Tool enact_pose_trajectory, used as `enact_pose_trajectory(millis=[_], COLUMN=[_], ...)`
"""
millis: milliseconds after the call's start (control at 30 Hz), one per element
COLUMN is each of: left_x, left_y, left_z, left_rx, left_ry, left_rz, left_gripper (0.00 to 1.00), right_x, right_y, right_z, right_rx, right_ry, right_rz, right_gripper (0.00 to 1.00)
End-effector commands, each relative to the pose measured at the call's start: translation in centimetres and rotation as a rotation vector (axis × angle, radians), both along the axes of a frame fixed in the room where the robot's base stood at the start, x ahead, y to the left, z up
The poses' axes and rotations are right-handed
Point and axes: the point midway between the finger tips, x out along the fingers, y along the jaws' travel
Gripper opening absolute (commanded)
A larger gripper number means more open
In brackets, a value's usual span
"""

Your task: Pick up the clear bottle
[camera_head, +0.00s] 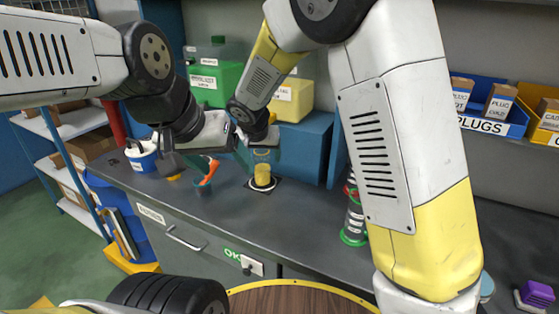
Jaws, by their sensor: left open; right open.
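What looks like the clear bottle (263,176), small with yellow in its lower part, stands upright on a dark square pad with a pale ring on the grey workbench (310,225). My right gripper (262,155) points down right over it and is open. Its fingers and palm hide the bottle's upper part, and I cannot tell whether they touch it. My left gripper (200,160) is open to the left, close to a teal cup (203,187) with an orange-red handled item (209,172) in it. It appears to hold nothing.
A white-and-blue tub (140,158) stands at the bench's left. Green (226,80) and yellow (293,100) bins are behind the grippers. A stack of coloured rings (353,222) is to the right, partly behind my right arm. The bench front between is clear.

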Motion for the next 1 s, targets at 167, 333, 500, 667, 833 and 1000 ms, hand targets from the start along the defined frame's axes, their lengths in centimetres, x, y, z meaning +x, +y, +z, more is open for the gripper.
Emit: enact_pose_trajectory(millis=[167, 333, 500, 667, 833, 1000], left_x=[0.0, 0.0, 0.0, 0.0, 0.0, 0.0], left_y=[0.0, 0.0, 0.0, 0.0, 0.0, 0.0], left_z=[0.0, 0.0, 0.0, 0.0, 0.0, 0.0], left_rx=[0.0, 0.0, 0.0, 0.0, 0.0, 0.0], left_ry=[0.0, 0.0, 0.0, 0.0, 0.0, 0.0], left_rz=[0.0, 0.0, 0.0, 0.0, 0.0, 0.0], left_gripper=[0.74, 0.74, 0.74, 0.74, 0.74, 0.74], right_x=[0.9, 1.8, 2.9, 3.9, 4.0, 4.0], right_y=[0.4, 0.5, 0.9, 0.9, 1.0, 0.9], right_z=[-1.5, -3.2, -5.5, -6.8, -6.9, -6.9], right_rx=[-0.005, -0.005, -0.006, -0.003, -0.002, -0.002], right_ry=[-0.004, -0.002, -0.002, -0.004, -0.004, -0.004], right_rz=[0.0, 0.0, 0.001, 0.001, 0.001, 0.001], right_gripper=[0.75, 0.75, 0.75, 0.75, 0.75, 0.6])
